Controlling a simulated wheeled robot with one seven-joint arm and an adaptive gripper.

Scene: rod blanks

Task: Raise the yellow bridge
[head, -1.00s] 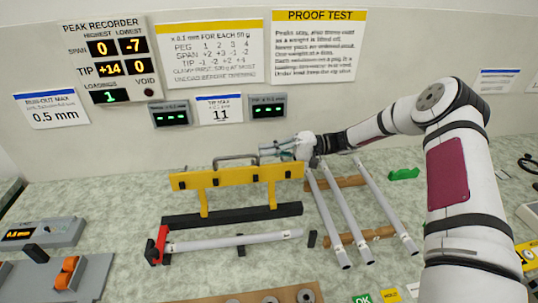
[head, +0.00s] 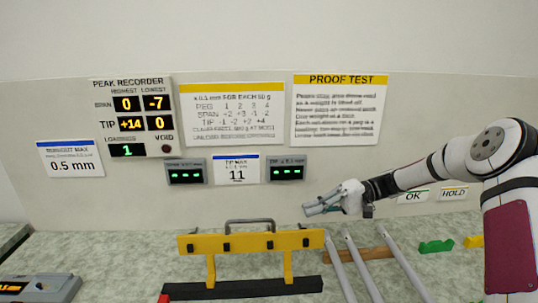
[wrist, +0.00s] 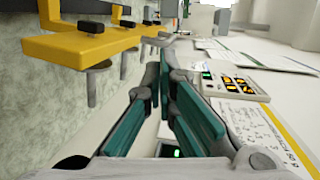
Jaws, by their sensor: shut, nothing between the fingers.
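The yellow bridge (head: 215,245) stands on two yellow posts over a black base bar (head: 240,288) in the head view. A grey handle (head: 250,222) rises from its top, and dark fittings sit along its front face. My gripper (head: 308,208) is shut and empty, above the bridge's right end and to the right of the handle, apart from it. In the wrist view, my gripper's teal-padded fingers (wrist: 165,82) extend ahead. Part of the bridge (wrist: 75,48), with grey pegs hanging below it, lies to their upper left.
Grey rods (head: 362,265) lie on a brown rack right of the bridge. The peak recorder (head: 130,118) and two small displays (head: 287,170) are on the back wall. A green piece (head: 436,246) lies farther right. Air above the bridge is clear.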

